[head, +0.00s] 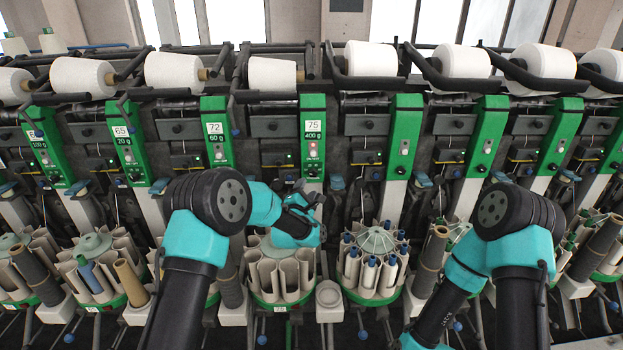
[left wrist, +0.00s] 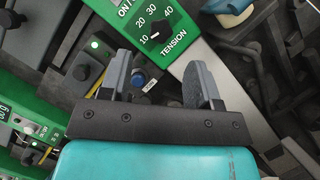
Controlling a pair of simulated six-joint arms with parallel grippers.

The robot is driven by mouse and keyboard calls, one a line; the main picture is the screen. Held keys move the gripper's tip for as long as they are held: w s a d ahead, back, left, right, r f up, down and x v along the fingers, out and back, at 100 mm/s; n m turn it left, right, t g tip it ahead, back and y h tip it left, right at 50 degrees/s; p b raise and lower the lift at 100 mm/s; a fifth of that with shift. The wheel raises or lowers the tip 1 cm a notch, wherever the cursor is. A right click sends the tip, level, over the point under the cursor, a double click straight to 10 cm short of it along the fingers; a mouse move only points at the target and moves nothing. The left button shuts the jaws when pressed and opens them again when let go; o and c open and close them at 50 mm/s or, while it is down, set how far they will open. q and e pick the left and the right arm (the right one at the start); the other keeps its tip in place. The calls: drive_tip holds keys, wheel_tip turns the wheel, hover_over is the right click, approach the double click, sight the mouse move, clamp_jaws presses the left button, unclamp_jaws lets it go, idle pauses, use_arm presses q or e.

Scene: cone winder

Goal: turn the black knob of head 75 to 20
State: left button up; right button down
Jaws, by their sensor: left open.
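Head 75 is the green panel (head: 313,140) near the middle of the head view, with a "75 / 400 g" label. In the left wrist view the black knob (left wrist: 157,36) sits on a green face marked TENSION, with numbers 10 to 40 around it. Its pointer appears to be near 10, but it is small. My left gripper (left wrist: 162,72) is open and empty, its two fingers apart just below the knob in that view and not touching it. In the head view the left gripper (head: 308,192) is in front of the panel's lower end, hiding part of it. My right gripper is out of view.
A blue button (left wrist: 138,79) shows between the fingers in the wrist view. Neighbouring green panel 72 (head: 216,135) stands to the left. White yarn cones (head: 272,74) line the top. Round bobbin magazines (head: 374,262) stand below, close to my arms.

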sight(312, 176)
use_arm(q)
drive_tip(key=shift+x, duration=3.25)
drive_tip(key=c, duration=0.9)
